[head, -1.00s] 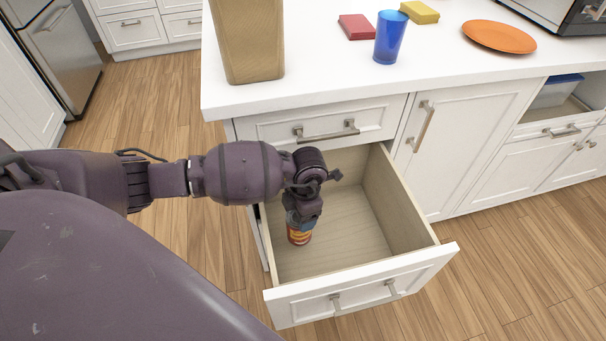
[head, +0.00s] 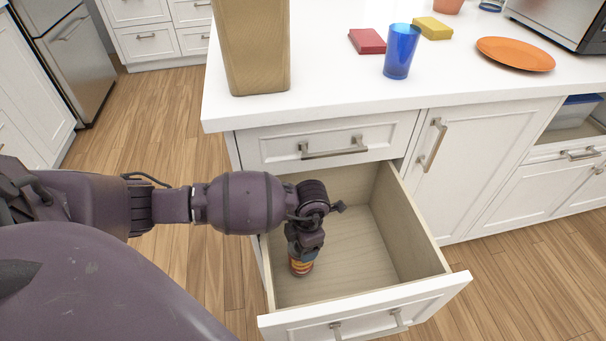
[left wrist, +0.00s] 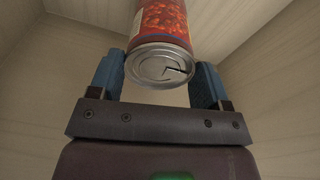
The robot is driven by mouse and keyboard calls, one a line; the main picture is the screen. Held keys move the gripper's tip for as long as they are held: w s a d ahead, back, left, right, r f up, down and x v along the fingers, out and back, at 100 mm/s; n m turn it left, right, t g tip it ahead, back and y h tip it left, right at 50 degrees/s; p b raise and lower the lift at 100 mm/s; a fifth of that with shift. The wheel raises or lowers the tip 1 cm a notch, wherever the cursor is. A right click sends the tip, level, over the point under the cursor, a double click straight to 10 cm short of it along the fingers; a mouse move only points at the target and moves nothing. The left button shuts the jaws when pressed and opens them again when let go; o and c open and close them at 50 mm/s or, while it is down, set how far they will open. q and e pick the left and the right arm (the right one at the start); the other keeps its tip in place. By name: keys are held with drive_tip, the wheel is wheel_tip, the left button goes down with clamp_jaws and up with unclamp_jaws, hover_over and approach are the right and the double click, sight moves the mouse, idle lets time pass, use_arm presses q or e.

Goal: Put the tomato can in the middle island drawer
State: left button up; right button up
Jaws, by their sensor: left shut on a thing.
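The tomato can (head: 301,266) is red and orange with a silver end. It is inside the open island drawer (head: 352,240), near its left wall. My left gripper (head: 303,252) reaches down over the left side of the drawer and is shut on the can. In the left wrist view the can (left wrist: 163,35) stands between the two blue fingers of the gripper (left wrist: 160,80), its metal lid facing the camera. The pale drawer boards surround it there. I cannot tell whether the can touches the drawer floor. My right gripper is not in view.
A closed drawer (head: 325,140) is above the open one. The white countertop (head: 330,85) holds a wooden block (head: 252,50), a blue cup (head: 401,52), red and yellow sponges (head: 433,28) and an orange plate (head: 515,54). The drawer's middle and right are empty.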

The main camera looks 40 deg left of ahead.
use_arm(q)
drive_tip(key=o, duration=1.5)
drive_tip(key=shift+f, duration=0.1)
drive_tip(key=shift+r, duration=0.5)
drive_tip(key=r+p, duration=0.1)
drive_tip(key=r, duration=0.3)
drive_tip(key=r+p, duration=0.1)
drive_tip(key=r, duration=0.3)
drive_tip(key=w+r+p, duration=0.1)
drive_tip(key=r, duration=0.3)
drive_tip(key=shift+w+d, duration=0.1)
drive_tip(key=shift+d, duration=0.3)
